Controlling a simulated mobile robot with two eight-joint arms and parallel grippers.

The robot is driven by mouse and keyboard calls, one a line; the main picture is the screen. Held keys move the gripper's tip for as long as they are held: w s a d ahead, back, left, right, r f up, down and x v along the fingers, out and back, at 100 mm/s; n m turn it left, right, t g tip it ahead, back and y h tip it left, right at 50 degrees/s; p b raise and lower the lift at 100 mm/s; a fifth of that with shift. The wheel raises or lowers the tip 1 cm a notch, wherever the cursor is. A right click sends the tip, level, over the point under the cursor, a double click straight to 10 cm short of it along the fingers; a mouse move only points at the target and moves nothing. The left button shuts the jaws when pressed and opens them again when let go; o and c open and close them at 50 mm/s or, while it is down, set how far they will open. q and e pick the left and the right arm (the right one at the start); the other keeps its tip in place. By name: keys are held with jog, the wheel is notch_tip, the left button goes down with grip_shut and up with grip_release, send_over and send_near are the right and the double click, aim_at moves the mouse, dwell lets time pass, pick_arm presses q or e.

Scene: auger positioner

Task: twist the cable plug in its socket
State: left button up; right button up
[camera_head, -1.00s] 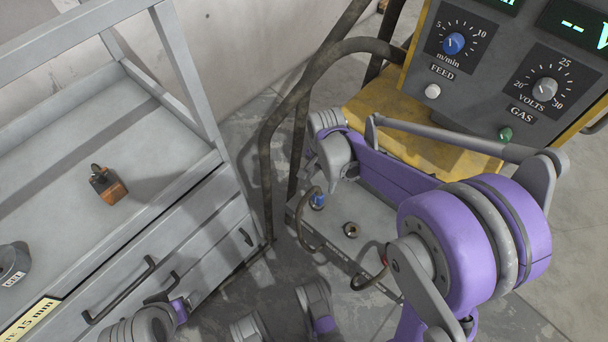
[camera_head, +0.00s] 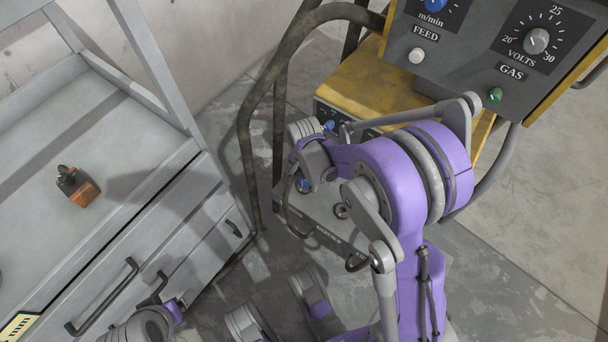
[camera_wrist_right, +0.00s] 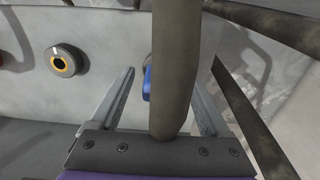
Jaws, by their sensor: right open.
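The blue cable plug (camera_head: 304,185) sits at the upper left of the grey panel (camera_head: 322,218), with a dark cable (camera_head: 291,215) looping from it. My right gripper (camera_head: 316,178) is right by it, and its fingertips are hard to make out in the head view. In the right wrist view, my right gripper (camera_wrist_right: 162,85) is open, its fingers on either side of the cable (camera_wrist_right: 175,65). A blue edge of the plug (camera_wrist_right: 147,83) shows left of the cable, which hides the rest and its socket. My left gripper cannot be made out.
An empty brass-ringed socket (camera_head: 342,210) is beside the plug; it also shows in the right wrist view (camera_wrist_right: 63,60). A yellow machine with a control panel (camera_head: 480,50) stands behind. Dark thick hoses or bars (camera_head: 246,130) rise at left. A grey drawer bench (camera_head: 100,235) is further left.

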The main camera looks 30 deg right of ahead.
grip_shut()
jog(key=m, duration=0.5)
dwell(0.5)
jog(key=m+b, duration=0.1)
jog(key=m, duration=0.4)
grip_release()
dwell(0.4)
